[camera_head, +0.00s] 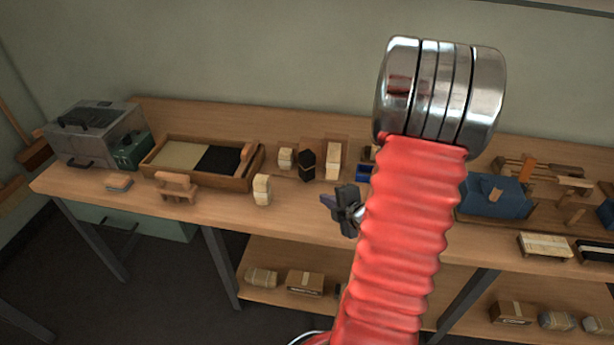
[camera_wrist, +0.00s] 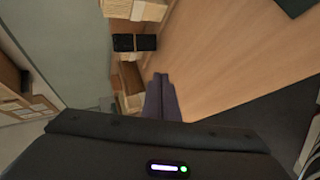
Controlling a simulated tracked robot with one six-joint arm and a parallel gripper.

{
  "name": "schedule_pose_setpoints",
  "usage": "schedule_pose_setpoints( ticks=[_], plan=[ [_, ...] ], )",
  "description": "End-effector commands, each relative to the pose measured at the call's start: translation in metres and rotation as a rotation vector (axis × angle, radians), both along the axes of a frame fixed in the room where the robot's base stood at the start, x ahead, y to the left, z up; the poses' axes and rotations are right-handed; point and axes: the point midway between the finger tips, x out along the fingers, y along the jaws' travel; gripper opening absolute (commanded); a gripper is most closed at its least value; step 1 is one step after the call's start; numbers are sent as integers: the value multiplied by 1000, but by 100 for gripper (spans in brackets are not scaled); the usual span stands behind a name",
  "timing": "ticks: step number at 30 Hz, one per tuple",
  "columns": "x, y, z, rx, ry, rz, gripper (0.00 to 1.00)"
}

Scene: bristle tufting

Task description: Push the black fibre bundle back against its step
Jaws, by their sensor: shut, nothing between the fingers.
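The black fibre bundle (camera_head: 306,165) stands on the bench between two cream bundles, one on its left (camera_head: 285,159) and one on its right (camera_head: 333,161). It also shows in the wrist view (camera_wrist: 126,43), dark with a band, towards the top. A low wooden step (camera_head: 317,150) shows behind the bundles; whether the black bundle touches it I cannot tell. My gripper (camera_head: 328,201) is in front of and to the right of the black bundle, apart from it. Its fingers (camera_wrist: 160,78) are shut together and empty, below the bundle in the wrist view.
Another cream bundle (camera_head: 262,190) stands nearer the bench's front edge, left of my gripper. A wooden tray (camera_head: 203,182) with pale and black compartments lies further left, with a small wooden stand (camera_head: 176,187) before it. A blue box (camera_head: 492,197) stands to the right.

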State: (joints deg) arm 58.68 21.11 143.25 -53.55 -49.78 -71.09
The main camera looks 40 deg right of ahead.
Motion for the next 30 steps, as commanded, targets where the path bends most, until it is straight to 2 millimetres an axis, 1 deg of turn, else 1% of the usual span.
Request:
schedule_pose_setpoints(
  ticks=[1,3,9,14,19,24,30],
  plan=[
    [-8,-2,-10,-4,-18,18,0],
    [-16,-1,-17,-19,-54,52,0],
    [-43,3,-31,-63,-184,122,0],
    [-68,9,-33,-102,-313,142,0],
    [-91,15,-28,-144,-439,133,0],
    [-102,16,-23,-168,-497,123,0],
    [-102,17,-23,-171,-502,124,0]
  ],
)
